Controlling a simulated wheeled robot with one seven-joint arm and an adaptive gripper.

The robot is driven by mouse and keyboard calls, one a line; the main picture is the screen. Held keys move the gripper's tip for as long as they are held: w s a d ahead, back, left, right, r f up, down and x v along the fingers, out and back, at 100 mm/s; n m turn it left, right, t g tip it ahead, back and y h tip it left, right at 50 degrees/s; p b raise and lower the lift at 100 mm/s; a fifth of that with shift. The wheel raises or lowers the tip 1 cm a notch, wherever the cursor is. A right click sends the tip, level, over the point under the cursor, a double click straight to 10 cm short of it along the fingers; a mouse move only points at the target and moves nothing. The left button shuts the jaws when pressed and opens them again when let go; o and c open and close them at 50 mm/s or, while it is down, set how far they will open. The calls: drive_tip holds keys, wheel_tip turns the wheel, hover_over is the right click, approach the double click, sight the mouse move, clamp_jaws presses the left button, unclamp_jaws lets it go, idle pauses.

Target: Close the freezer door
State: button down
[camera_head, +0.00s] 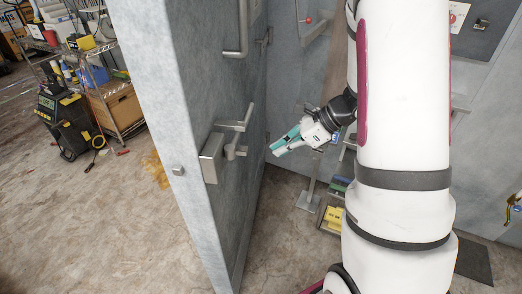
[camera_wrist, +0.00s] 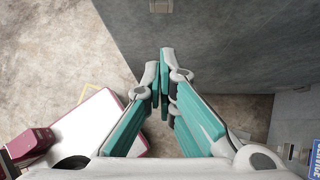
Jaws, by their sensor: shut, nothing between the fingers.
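The grey freezer door (camera_head: 185,95) stands open in the head view, its narrow edge toward me. A metal latch handle (camera_head: 212,157) and a pull bar (camera_head: 241,30) are on its right-hand face. My gripper (camera_head: 275,148) is right of that face, fingers pointing left toward it; a gap shows between the fingertips and the latch. In the wrist view my gripper (camera_wrist: 161,75) has its teal fingers together with nothing between them. A grey panel that looks like the door (camera_wrist: 225,45) fills the upper right there. Whether the fingertips touch it is unclear.
A wire shelf rack with a cardboard box (camera_head: 115,105) and a black-and-yellow machine (camera_head: 65,120) stand at the far left. Yellow and green boxes (camera_head: 333,216) sit on the floor beside my arm.

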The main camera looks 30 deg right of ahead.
drive_tip(key=shift+w+a+f+p, duration=0.25)
drive_tip(key=shift+w+a, duration=0.3)
drive_tip(key=shift+a, duration=0.2)
drive_tip(key=shift+w+a+f+p, duration=0.2)
drive_tip(key=shift+w+a+f, duration=0.1)
drive_tip(key=shift+w+a, duration=0.4)
drive_tip(key=shift+w+a+f+p, duration=0.25)
drive_tip(key=shift+w+a, duration=0.2)
drive_tip(key=shift+a, duration=0.4)
